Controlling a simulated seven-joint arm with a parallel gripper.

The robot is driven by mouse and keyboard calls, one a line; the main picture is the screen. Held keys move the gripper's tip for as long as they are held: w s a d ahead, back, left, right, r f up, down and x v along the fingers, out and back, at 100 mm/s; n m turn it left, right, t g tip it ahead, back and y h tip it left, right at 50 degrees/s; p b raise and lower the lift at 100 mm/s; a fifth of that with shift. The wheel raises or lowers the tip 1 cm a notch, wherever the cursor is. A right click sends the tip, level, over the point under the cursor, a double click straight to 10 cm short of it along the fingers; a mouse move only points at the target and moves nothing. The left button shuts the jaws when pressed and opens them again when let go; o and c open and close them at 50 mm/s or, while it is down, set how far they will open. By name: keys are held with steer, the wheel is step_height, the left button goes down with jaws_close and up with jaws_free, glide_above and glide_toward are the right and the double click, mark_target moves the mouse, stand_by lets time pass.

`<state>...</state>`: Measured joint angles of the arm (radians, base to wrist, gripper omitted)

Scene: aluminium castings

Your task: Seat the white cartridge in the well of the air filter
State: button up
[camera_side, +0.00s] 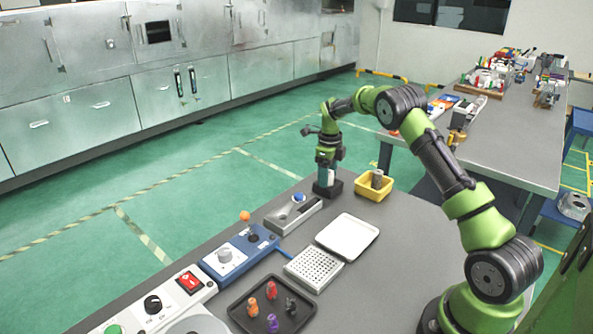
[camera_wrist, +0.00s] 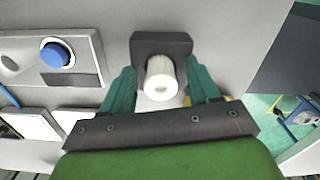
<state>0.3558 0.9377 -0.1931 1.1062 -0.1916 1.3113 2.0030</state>
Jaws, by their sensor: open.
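The white cartridge (camera_wrist: 161,88) stands upright between my gripper's fingers in the wrist view, with visible space on both sides. The air filter is a dark block (camera_wrist: 150,40) directly at the cartridge; it also shows in the side view (camera_side: 334,189) under my gripper. The cartridge hides the well, so I cannot tell how deep it sits. My gripper (camera_wrist: 161,72) is open around the cartridge, its green fingers apart. In the side view my gripper (camera_side: 327,172) points down just above the dark block, and its fingers mostly hide the cartridge.
A yellow bin (camera_side: 377,194) holding a beige part stands right beside the block. A grey unit with a blue button (camera_side: 298,197) is to the left. A white tray (camera_side: 347,237), a perforated rack (camera_side: 313,270) and a black tray (camera_side: 290,324) of coloured pieces lie nearer.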

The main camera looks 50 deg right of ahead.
step_height(320, 180, up, 12)
steer(key=s+a+r+n+t, duration=0.2)
steer(key=s+a+r+n, duration=0.2)
steer(key=a+r+n, duration=0.4)
steer(key=s+a+r+n+t+y, duration=0.1)
steer(key=s+a+r+n+t, duration=0.1)
steer(key=s+a+r+n, duration=0.5)
steer(key=s+a+f+n+t+y, duration=0.1)
steer(key=s+a+f+n+t, duration=0.2)
steer(key=s+a+n, duration=0.9)
steer(key=s+f+n, duration=0.2)
steer(key=s+f, duration=0.1)
steer(key=shift+a, duration=0.35)
steer(key=shift+s, duration=0.1)
